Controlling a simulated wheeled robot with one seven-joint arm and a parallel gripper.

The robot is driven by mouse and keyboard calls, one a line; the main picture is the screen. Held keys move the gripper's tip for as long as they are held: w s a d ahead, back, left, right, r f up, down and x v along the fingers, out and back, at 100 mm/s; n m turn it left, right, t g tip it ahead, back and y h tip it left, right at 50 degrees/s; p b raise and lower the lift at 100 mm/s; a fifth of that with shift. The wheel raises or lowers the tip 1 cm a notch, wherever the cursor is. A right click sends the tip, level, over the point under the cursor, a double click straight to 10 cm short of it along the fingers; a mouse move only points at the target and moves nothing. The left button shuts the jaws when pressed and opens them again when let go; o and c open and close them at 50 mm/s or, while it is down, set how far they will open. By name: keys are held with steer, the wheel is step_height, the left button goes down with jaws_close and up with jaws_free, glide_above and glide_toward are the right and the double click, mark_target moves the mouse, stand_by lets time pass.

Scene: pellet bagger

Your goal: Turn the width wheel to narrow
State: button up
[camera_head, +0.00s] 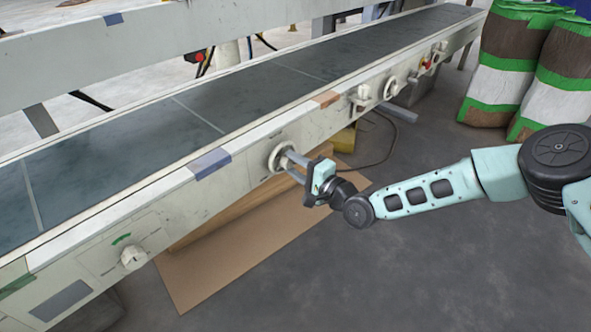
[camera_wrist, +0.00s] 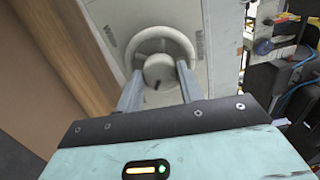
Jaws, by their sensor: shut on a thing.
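A pale round handwheel (camera_head: 276,158) with a thick hub sits on the front side panel of the conveyor (camera_head: 225,172). It also shows in the wrist view (camera_wrist: 138,45), with a short dark mark on its hub. In the wrist view my gripper (camera_wrist: 161,74) has one finger on each side of the hub, inside the rim, and is shut on the wheel. The fingers hide the lower parts of the rim.
A knob (camera_head: 133,257) under a green arc sits further left on the panel. Another wheel (camera_head: 390,88) and several small controls sit further right. A cardboard sheet (camera_head: 215,275) lies on the floor below. Stacked bags (camera_head: 505,75) stand at the right. Grey floor in front is clear.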

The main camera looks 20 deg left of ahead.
steer(key=m+b, duration=0.2)
steer(key=m, duration=0.2)
steer(key=shift+f+m+b, duration=0.1)
steer(key=shift+m+b, duration=0.2)
steer(key=shift+m, duration=0.4)
steer(key=o, duration=1)
steer(key=p+v, duration=0.6)
steer(key=v, duration=1.1)
steer(key=shift+d+p, duration=0.2)
steer(key=shift+p, duration=0.1)
steer(key=shift+s, duration=0.15)
